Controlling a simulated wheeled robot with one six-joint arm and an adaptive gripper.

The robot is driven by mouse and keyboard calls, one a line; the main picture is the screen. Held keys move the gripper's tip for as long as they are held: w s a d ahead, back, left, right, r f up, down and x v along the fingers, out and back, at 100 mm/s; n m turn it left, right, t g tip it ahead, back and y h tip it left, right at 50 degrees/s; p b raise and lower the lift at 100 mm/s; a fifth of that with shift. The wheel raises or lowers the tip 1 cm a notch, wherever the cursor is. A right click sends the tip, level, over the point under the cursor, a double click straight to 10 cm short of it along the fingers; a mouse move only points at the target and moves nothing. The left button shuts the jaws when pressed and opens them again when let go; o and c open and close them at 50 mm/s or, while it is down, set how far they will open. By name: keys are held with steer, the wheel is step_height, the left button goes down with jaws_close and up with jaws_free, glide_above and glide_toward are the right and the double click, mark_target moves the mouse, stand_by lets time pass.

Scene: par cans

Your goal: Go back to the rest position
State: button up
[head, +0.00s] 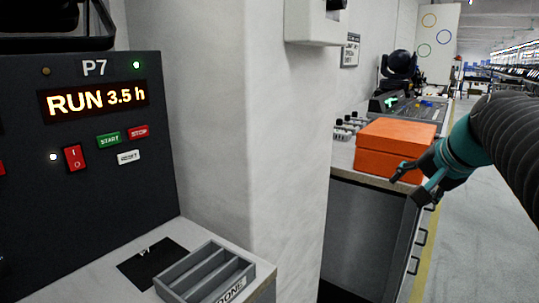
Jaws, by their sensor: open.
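My gripper (416,182) is at the right of the head view, with teal and dark parts. Its two fingers are spread apart, and I see nothing between them. It shows in front of the orange box (385,137) and the counter's front edge; I cannot tell how far apart they are. My arm comes in from the right edge of the view.
A black panel (95,180) reading "P7" and "RUN 3.5 h" stands at left. A grey slotted tray (205,268) labelled "DONE" lies on the bench below it. A white pillar (275,130) divides the benches. Open floor (480,250) lies at right.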

steer(key=s+a+f+n+g, duration=0.1)
steer(key=s+a+f+n, duration=0.3)
steer(key=s+f, duration=0.5)
steer(key=s+a+f+n+g+h, duration=0.1)
steer(key=s+a+f+n, duration=0.4)
steer(key=s+a+f, duration=0.3)
steer(key=shift+s+f+g, duration=0.3)
steer(key=shift+s+f, duration=0.5)
steer(key=shift+f, duration=0.05)
steer(key=shift+a, duration=0.1)
